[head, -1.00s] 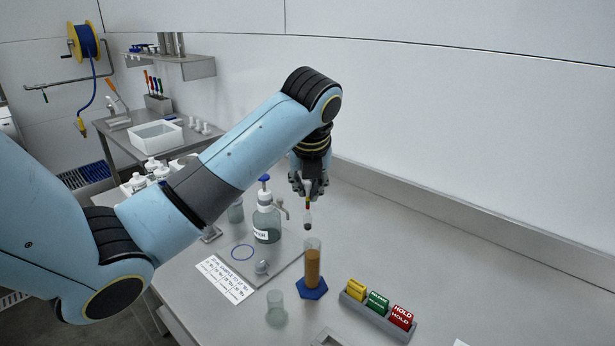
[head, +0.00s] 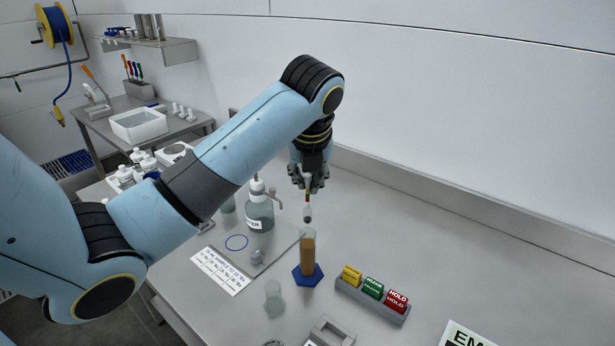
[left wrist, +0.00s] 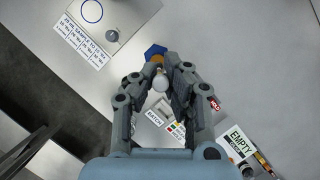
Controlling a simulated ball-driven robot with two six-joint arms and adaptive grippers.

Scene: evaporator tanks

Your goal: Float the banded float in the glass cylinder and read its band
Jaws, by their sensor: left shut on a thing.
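My left gripper (head: 308,190) is shut on the thin stem of the banded float (head: 307,213), which hangs upright with its grey bulb down. Coloured bands show on the stem just under the fingers; I cannot read them. The glass cylinder (head: 308,252) holds brown liquid and stands on a blue hexagonal foot. The float's bulb is just above the cylinder's open top in the head view. In the left wrist view, the pale bulb (left wrist: 161,83) shows between the fingers, beside the brown cylinder top (left wrist: 157,60). My right gripper is not in view.
A holder with yellow, green and red HOLD blocks (head: 373,291) stands right of the cylinder. A wash bottle (head: 260,208) stands behind left, a clear beaker (head: 274,298) in front left. A printed card (head: 220,270) lies left. The bench at right is largely clear.

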